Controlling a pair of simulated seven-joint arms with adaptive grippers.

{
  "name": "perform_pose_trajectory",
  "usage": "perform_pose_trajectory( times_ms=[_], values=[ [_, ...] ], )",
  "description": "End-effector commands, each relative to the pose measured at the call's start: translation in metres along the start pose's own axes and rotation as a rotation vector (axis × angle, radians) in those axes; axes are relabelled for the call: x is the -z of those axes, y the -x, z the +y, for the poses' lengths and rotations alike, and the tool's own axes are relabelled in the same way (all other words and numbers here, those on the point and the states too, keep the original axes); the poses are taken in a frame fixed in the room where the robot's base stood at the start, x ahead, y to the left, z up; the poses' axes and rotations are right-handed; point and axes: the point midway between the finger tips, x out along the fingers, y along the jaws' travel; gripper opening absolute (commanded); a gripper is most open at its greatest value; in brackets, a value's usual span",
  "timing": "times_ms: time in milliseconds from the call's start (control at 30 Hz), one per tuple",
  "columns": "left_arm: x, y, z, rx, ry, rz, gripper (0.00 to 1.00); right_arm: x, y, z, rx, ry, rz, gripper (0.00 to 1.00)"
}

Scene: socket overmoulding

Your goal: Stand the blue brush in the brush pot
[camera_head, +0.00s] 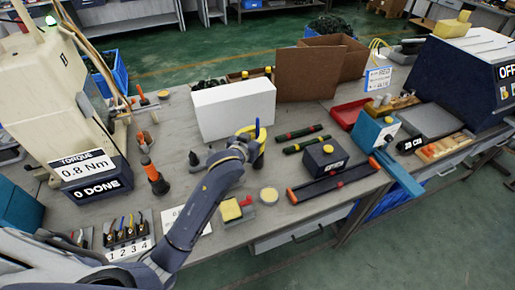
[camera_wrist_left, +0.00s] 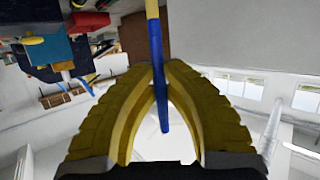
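My left gripper (camera_head: 254,143) is in the middle of the bench, in front of the white box. Its yellow fingers close around the blue brush (camera_head: 257,127), whose blue end sticks up above them. In the left wrist view the brush (camera_wrist_left: 156,50) runs between the fingertips (camera_wrist_left: 160,75), with a pale yellow part at the top edge. A small round tin with a yellow top (camera_head: 268,195) stands on the bench just in front of the gripper. I cannot tell whether it is the brush pot; no other pot is clear. My right gripper is not in view.
The white box (camera_head: 235,108) stands behind the gripper. Dark rods (camera_head: 305,144), a dark box with a yellow knob (camera_head: 326,158) and a long dark bar (camera_head: 333,184) lie to the right. A numbered rack (camera_head: 127,240) is front left.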

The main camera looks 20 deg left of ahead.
Motion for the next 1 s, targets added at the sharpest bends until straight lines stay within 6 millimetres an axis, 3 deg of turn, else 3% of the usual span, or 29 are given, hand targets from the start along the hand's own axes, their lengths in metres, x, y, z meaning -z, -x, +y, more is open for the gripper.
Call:
perform_pose_trajectory(
  times_ms=[100,367,700,1000],
  values=[
    [-0.017,-0.005,0.0,-0.001,-0.001,-0.002,0.0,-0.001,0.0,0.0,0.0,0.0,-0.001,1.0],
    [-0.029,-0.009,0.0,0.001,0.0,0.0,0.0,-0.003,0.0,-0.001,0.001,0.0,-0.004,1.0],
    [-0.065,-0.02,0.0,0.001,0.0,-0.002,0.0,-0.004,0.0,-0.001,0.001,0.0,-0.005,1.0],
    [-0.069,-0.021,0.0,0.0,0.0,0.0,0.0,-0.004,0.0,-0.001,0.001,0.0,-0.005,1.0]
  ],
)
